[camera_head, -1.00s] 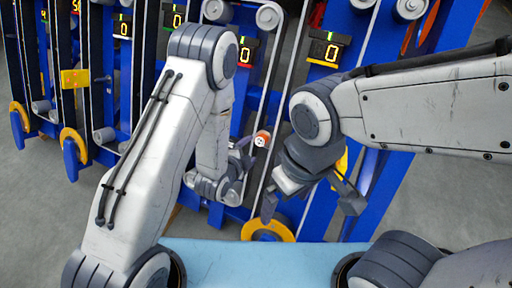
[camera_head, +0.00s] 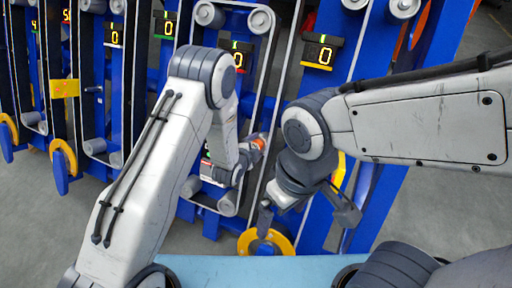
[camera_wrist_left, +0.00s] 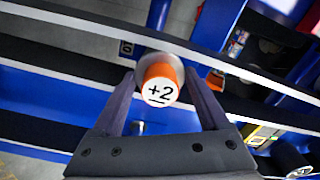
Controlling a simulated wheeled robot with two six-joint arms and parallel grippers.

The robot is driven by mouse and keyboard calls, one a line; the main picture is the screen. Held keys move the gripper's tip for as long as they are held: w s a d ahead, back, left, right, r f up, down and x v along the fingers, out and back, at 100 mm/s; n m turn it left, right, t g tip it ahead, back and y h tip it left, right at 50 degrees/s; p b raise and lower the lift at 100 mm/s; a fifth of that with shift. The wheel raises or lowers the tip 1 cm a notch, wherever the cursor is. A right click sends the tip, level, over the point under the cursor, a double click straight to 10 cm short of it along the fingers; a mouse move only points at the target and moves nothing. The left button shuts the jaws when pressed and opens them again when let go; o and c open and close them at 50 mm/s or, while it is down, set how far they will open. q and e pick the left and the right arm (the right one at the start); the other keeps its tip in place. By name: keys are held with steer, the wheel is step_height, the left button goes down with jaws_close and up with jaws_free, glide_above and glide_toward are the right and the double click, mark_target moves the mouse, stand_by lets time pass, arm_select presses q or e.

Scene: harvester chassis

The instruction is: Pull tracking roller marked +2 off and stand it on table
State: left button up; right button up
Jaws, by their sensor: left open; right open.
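The tracking roller marked +2 (camera_wrist_left: 161,91) has an orange rim and a white end face with a black "+2". In the left wrist view it sits between the spread fingers of my left gripper (camera_wrist_left: 160,78), with its face toward the camera. I cannot tell whether a finger touches it. In the head view the roller (camera_head: 259,142) shows as a small orange piece at the tips of my left gripper (camera_head: 250,150). My right gripper (camera_head: 306,215) is open and empty, lower and to the right. The table (camera_head: 240,269) is a light blue surface at the bottom, its visible part bare.
Blue chassis frames with belts, grey rollers (camera_head: 261,20) and lit displays (camera_head: 321,52) stand behind. A yellow wheel (camera_head: 282,243) is close behind the table's far edge. A yellow plate (camera_head: 65,88) is at the left. Grey floor (camera_head: 40,220) is open at the lower left.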

arm_select(q)
jaws_close()
steer(key=shift+s+a+r, duration=0.1)
steer(key=shift+s+r, duration=0.05)
steer(key=shift+r, duration=0.05)
steer(key=shift+p+v, duration=1.15)
steer(key=shift+v, duration=1.3)
steer(key=shift+p+v, duration=0.75)
steer(key=shift+v, duration=1.95)
steer(key=shift+r, duration=0.1)
steer(key=w+a+r+n+t+y, duration=0.1)
steer(key=w+a+r+n+y, duration=0.4)
steer(key=a+r, duration=0.85)
step_height(320, 180, up, 14)
steer(key=w+a+p, duration=0.1)
steer(key=p, duration=1.3)
steer(key=shift+m, duration=0.3)
